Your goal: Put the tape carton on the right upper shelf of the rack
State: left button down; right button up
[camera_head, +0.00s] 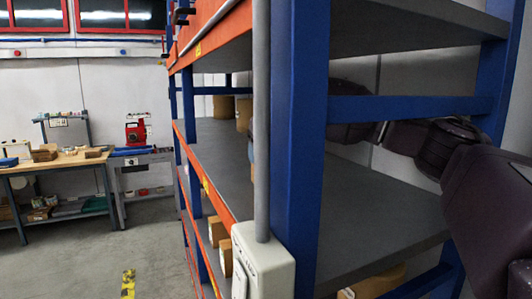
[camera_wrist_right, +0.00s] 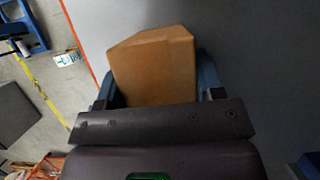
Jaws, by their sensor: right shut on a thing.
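The brown tape carton (camera_wrist_right: 155,68) shows in the right wrist view, between the blue fingers of my right gripper (camera_wrist_right: 158,85). The gripper is shut on it, and a plain grey surface lies behind it. The rack (camera_head: 300,150) has blue uprights, orange beams and grey shelves and fills the middle and right of the head view. My right arm comes in from the right and reaches into the bay above a bare grey shelf (camera_head: 385,215), under a higher shelf (camera_head: 400,28). The rack's near upright hides my right gripper and the carton there. My left gripper is out of view.
A grey post with a pale box (camera_head: 262,262) stands at the rack's front corner. A blue crossbar (camera_head: 410,108) spans the near end beside my arm. Brown cartons (camera_head: 220,245) sit on a lower shelf. Benches (camera_head: 60,162) stand at left; the floor between is clear.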

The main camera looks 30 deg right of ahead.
jog(key=shift+f, duration=0.1)
jog(key=o, duration=1.1)
jog(key=shift+f, duration=0.1)
jog(key=shift+o, duration=0.2)
jog(key=shift+b+v, duration=0.4)
jog(key=shift+v, duration=3.5)
